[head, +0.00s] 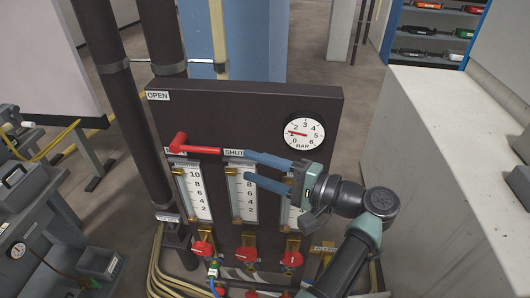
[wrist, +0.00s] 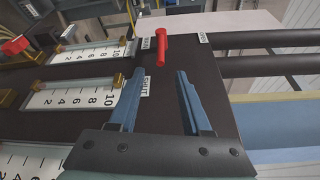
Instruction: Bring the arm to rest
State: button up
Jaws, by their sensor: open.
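My gripper (head: 248,168) is open, with two blue fingers pointing left in front of the dark panel (head: 230,105). A red lever handle (head: 197,149) lies level on the panel, its right end by the SHUT label (head: 234,153). The finger tips are just right of the handle, and no contact is clear. In the wrist view the gripper (wrist: 158,80) shows empty, with the red handle (wrist: 163,50) beyond the gap between its tips. An OPEN label (head: 158,96) is at the panel's upper left.
A pressure gauge (head: 304,132) is at the panel's upper right. Flow meters (head: 194,192) with red knobs (head: 201,248) below fill the lower panel. A dark pipe (head: 110,70) stands at left. A pale block (head: 440,170) is close on the right.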

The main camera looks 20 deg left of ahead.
jog(key=w+d+n+t+h, duration=0.1)
jog(key=w+d+t+h, duration=0.45)
jog(key=d+h, duration=0.35)
jog(key=s+d+r+n+t+h, duration=0.2)
jog(key=d+r+t+h, duration=0.35)
jog(key=r, duration=0.25)
jog(key=s+r+t+h+p, duration=0.1)
jog(key=s+r+t, duration=0.3)
jog(key=r, duration=0.8)
jog(key=s+d+r+t+p, duration=0.1)
jog(key=s+r+t, duration=0.4)
jog(key=r, duration=0.7)
jog(key=s+r+t+h, duration=0.1)
jog(key=s+r+t, duration=0.3)
jog(key=s+r, duration=0.4)
notch_tip(320, 180, up, 4)
jog(key=shift+s+d+r+n+t+h+p, duration=0.2)
jog(key=shift+d+n+t+h+p, duration=0.1)
jog(key=shift+d+n+h+p, duration=0.1)
